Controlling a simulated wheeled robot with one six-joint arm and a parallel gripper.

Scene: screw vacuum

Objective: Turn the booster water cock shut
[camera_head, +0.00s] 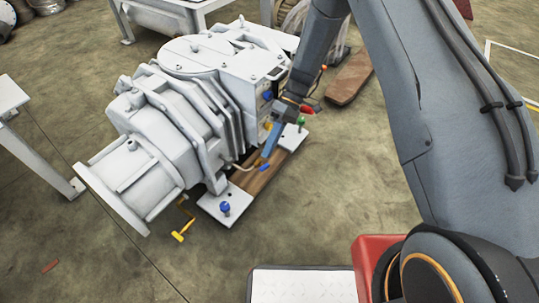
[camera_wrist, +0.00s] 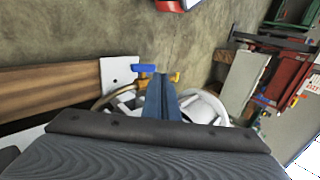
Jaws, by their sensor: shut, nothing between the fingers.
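A large white vacuum pump machine (camera_head: 170,125) stands on the floor. Near its lower side is a small brass cock with a blue handle (camera_head: 264,167); no label shows whether it is the booster water cock. My gripper (camera_head: 266,155) reaches down beside the pump, its blue fingers shut and empty, tips close to the blue handle. Contact cannot be told. The handle's full angle is partly hidden by the fingers.
A wooden beam (camera_wrist: 50,92) runs under the machine. White tables stand at left and back.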

